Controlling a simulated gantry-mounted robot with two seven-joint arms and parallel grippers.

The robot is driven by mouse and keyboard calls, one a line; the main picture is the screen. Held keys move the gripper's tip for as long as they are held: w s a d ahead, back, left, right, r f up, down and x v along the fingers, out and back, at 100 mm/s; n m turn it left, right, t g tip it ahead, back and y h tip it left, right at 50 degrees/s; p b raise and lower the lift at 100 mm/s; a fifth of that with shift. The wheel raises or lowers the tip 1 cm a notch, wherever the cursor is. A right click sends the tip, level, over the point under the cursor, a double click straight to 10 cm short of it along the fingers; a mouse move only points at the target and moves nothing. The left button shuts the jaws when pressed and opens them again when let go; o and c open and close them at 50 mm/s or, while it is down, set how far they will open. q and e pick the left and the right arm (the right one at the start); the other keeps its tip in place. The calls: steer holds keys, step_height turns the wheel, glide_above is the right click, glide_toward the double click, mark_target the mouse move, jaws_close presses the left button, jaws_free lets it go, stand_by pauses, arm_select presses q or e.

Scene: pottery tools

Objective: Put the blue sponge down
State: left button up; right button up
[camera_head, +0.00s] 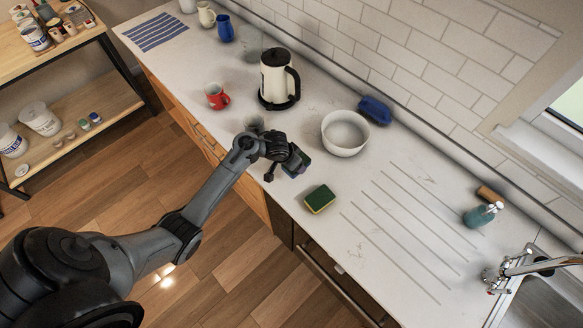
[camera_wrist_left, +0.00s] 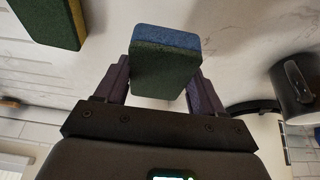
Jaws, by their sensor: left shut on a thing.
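My left gripper (camera_wrist_left: 160,85) is shut on the blue sponge (camera_wrist_left: 166,62), which has a blue layer and a dark green layer, in the left wrist view. In the head view my left gripper (camera_head: 292,168) is over the front part of the counter, and the sponge (camera_head: 302,162) shows only as a small dark piece at its tip. I cannot tell whether the sponge touches the counter. My right gripper is not in view.
A yellow and green sponge (camera_head: 320,199) lies on the counter to the right. A white bowl (camera_head: 345,134), a blue item (camera_head: 375,110), a kettle (camera_head: 276,80) and a red mug (camera_head: 216,96) stand farther back. Grooved counter (camera_head: 410,235) lies clear at right.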

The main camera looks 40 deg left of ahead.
arm_select(q)
steer(key=shift+s+a+f, duration=0.15)
steer(key=shift+a+f, duration=0.1)
steer(key=shift+a, duration=0.1)
step_height(320, 180, down, 4)
steer(key=shift+r+b, duration=0.15)
steer(key=shift+b, duration=0.3)
steer(key=shift+f, duration=0.2)
steer(key=o, duration=0.7)
steer(key=shift+c, duration=0.2)
